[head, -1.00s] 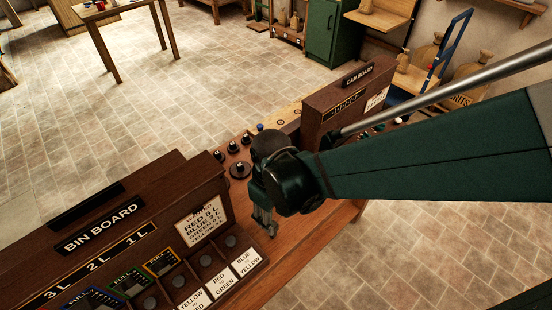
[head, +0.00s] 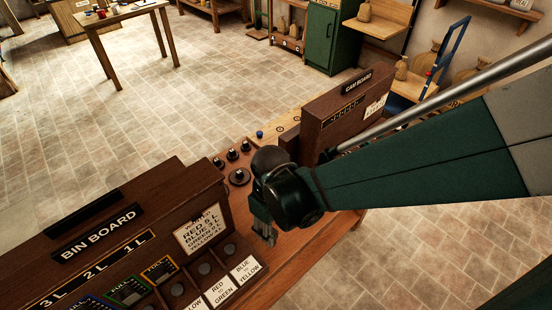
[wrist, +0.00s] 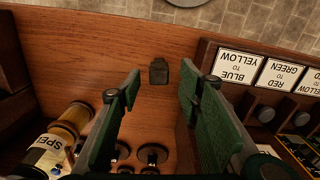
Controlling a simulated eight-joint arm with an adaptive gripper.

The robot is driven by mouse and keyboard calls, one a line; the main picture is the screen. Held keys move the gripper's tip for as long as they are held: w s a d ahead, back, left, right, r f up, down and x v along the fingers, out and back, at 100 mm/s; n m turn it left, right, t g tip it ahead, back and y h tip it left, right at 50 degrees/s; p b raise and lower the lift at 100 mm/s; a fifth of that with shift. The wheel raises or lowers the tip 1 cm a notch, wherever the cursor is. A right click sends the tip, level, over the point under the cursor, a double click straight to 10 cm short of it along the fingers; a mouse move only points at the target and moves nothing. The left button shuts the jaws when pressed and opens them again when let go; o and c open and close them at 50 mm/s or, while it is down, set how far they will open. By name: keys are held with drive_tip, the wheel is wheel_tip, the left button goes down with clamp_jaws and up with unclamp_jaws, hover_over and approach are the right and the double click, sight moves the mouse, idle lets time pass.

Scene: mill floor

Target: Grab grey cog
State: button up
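No piece is plainly a grey cog in these views. Several dark round pieces with knob-like tops stand on the wooden bench behind my gripper in the head view; the widest is a dark disc (head: 238,177). In the wrist view dark round pieces (wrist: 152,155) show low between the fingers, partly cut off. A small dark block (wrist: 158,72) lies on the bench just beyond the fingertips. My gripper (wrist: 159,88) is open and empty, its green fingers wide apart above the bench. In the head view my gripper (head: 264,235) points down beside the bin board's label row.
The bin board (head: 95,232) stands left, with tilted labels along its front. The cam board (head: 345,105) stands behind my arm. An amber cylinder (wrist: 73,120) lies left in the wrist view. A grey disc (wrist: 185,2) shows at its top edge. Tiled floor lies beyond the bench.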

sight(273, 232)
drive_tip(key=shift+w+f+b, duration=0.1)
drive_tip(key=shift+f+b, duration=0.35)
drive_tip(key=shift+f, duration=2.05)
drive_tip(key=c, duration=0.8)
